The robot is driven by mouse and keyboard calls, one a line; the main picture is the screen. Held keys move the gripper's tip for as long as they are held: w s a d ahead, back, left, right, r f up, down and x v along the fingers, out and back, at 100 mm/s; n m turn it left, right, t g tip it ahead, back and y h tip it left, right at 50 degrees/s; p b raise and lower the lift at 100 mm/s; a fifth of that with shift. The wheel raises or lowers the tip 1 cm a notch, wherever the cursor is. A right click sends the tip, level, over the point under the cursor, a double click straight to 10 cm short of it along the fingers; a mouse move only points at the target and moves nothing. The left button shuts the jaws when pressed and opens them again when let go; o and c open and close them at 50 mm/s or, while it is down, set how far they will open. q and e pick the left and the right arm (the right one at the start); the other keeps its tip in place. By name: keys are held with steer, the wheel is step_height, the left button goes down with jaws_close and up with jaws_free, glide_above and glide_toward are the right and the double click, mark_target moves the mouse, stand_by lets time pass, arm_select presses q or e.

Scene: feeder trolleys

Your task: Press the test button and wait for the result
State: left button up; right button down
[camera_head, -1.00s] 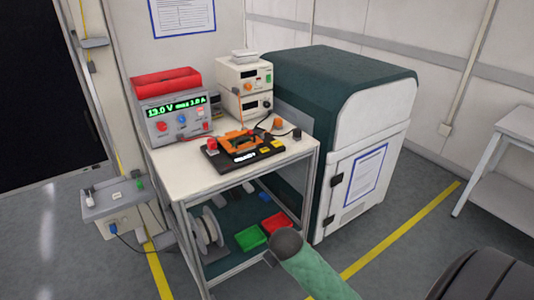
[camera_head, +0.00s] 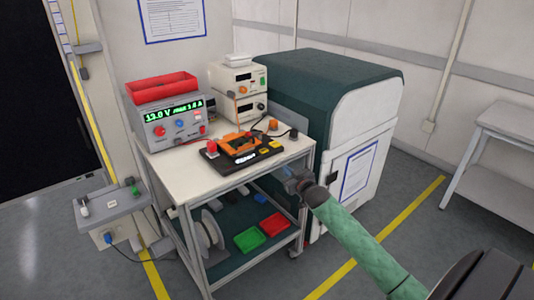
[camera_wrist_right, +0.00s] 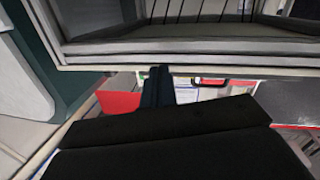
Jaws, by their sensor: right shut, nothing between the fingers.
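A black test fixture (camera_head: 215,165) lies on the trolley's white top (camera_head: 180,178). It carries an orange part (camera_head: 238,143), a red round button (camera_head: 212,147) at its left end and yellow patches at its right. A small white lit strip shows on its front, too small to read. I cannot tell for sure which piece is the test button. My right gripper (camera_head: 288,172) is beside the trolley's right front edge, right of the fixture and apart from it. Its dark fingers (camera_wrist_right: 158,84) are together and empty in the right wrist view. My left gripper is out of view.
A grey power supply (camera_head: 173,123) with green digits and a red bin (camera_head: 161,87) on top stands at the back left. Stacked cream instruments (camera_head: 238,77) stand behind the fixture. A green-and-white cabinet (camera_head: 350,90) is close at right. Green (camera_head: 248,239) and red (camera_head: 274,224) trays sit below.

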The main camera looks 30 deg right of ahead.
mark_target(268, 159)
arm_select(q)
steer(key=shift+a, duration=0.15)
arm_select(e)
step_height(268, 159, up, 6)
steer(key=s+a+t+y, duration=0.1)
steer(key=a+t+y, duration=0.1)
steer(key=t+y, duration=0.1)
steer(key=shift+a+r+t, duration=0.15)
steer(key=shift+a+t, duration=0.25)
steer(key=shift+t, duration=0.3)
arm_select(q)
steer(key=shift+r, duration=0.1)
arm_select(e)
steer(key=shift+w, duration=0.1)
